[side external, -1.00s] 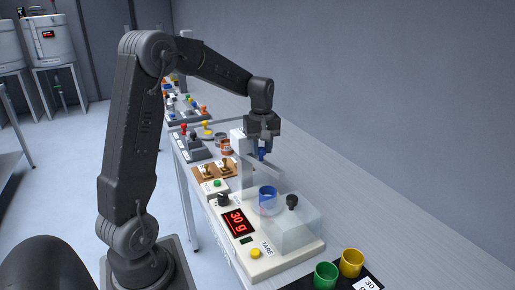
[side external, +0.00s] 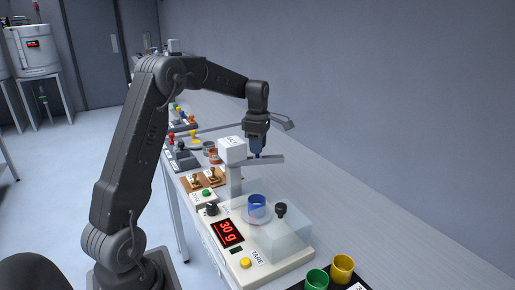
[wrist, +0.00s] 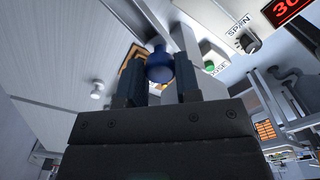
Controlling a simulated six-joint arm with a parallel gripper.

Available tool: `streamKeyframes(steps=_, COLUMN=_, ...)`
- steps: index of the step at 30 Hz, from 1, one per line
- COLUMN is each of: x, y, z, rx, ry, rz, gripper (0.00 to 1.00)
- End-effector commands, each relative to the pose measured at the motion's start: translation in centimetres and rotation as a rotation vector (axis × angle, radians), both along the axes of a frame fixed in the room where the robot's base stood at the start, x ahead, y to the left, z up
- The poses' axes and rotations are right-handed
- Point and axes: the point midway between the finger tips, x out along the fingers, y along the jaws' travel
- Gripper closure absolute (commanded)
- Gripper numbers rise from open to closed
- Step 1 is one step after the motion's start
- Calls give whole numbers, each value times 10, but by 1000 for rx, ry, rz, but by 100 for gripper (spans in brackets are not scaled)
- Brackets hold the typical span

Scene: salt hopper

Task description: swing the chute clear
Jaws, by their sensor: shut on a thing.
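The hopper (side external: 232,151) is a pale block on a post at the back of the scale. The grey chute (side external: 273,160) sticks out from it to the right, towards the wall; its outer end is off to the far side of the blue cup (side external: 257,203). My gripper (side external: 257,152) is at the chute, shut on its blue knob. In the wrist view the blue knob (wrist: 160,66) sits between my two fingers (wrist: 158,88). The blue cup stands on the scale (side external: 284,260), whose display (side external: 227,232) reads 30 g.
A clear cover with a black knob (side external: 280,209) is beside the blue cup. A green cup (side external: 317,282) and a yellow cup (side external: 341,268) stand on a black mat at the front. Stamps (side external: 212,175) and other bench items lie behind. The bench right of the chute is clear.

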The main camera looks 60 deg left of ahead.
Motion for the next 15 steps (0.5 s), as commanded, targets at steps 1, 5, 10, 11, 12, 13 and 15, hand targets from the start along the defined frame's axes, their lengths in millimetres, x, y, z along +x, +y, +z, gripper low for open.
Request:
streamKeyframes(steps=1, x=1, y=5, z=1, rx=3, ry=-2, rz=44, gripper=100)
streamKeyframes(steps=5, x=4, y=13, z=1, rx=3, ry=-1, rz=149, gripper=100)
streamKeyframes(steps=10, x=5, y=22, z=1, rx=3, ry=-1, rz=261, gripper=100)
streamKeyframes(steps=11, x=5, y=23, z=1, rx=3, ry=-1, rz=277, gripper=100)
streamKeyframes(steps=12, x=5, y=25, z=1, rx=2, ry=-1, rz=297, gripper=100)
streamKeyframes(steps=13, x=5, y=26, z=1, rx=2, ry=-1, rz=310, gripper=100)
streamKeyframes(steps=15, x=5, y=28, z=1, rx=3, ry=-1, rz=337, gripper=100)
